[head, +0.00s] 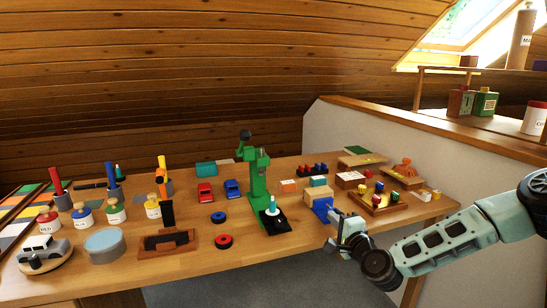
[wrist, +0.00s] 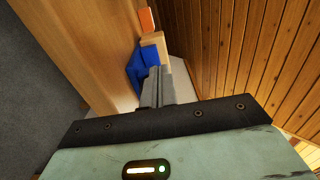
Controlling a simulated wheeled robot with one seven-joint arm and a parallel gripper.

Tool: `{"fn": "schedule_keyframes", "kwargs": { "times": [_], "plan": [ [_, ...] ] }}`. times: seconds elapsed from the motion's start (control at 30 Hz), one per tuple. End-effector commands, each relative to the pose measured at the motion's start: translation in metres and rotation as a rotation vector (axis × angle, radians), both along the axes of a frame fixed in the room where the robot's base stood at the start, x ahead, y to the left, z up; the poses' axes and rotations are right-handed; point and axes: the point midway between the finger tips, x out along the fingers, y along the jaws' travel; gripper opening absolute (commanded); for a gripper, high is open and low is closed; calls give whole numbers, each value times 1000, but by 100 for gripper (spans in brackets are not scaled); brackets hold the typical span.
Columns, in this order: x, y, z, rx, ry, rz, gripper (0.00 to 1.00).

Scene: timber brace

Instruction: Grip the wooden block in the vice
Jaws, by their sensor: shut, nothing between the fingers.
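The blue vice (head: 321,211) stands near the front edge of the table, right of the green machine. The pale wooden block (head: 317,195) shows at the top of the vice, on its far side; I cannot tell whether the jaws clamp it. My gripper (head: 335,219) is at the near right side of the vice, with its fingers pointing toward it. In the wrist view, the closed grey fingers (wrist: 157,86) are together and empty. Beyond their tips are the vice (wrist: 137,70) and the block (wrist: 155,42). The fingers partly cover the vice, and contact cannot be made out.
The green machine (head: 257,180) stands left of the vice on the wooden table (head: 190,272). A wooden tray with coloured cubes (head: 377,209) lies to the right. A small orange box (head: 288,186) and a rack (head: 313,170) stand behind.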

Motion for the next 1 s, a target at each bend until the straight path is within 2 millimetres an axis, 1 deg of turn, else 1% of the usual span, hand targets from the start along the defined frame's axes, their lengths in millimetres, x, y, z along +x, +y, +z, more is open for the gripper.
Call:
{"fn": "schedule_keyframes", "kwargs": {
  "times": [0.53,0.67,0.9,1.0],
  "plan": [
    [-53,-15,0,0,2,6,0],
    [-58,-16,0,0,2,6,0],
    [-58,-16,-1,0,2,7,0],
    [-59,-14,-5,-3,6,13,0]
  ]
}}
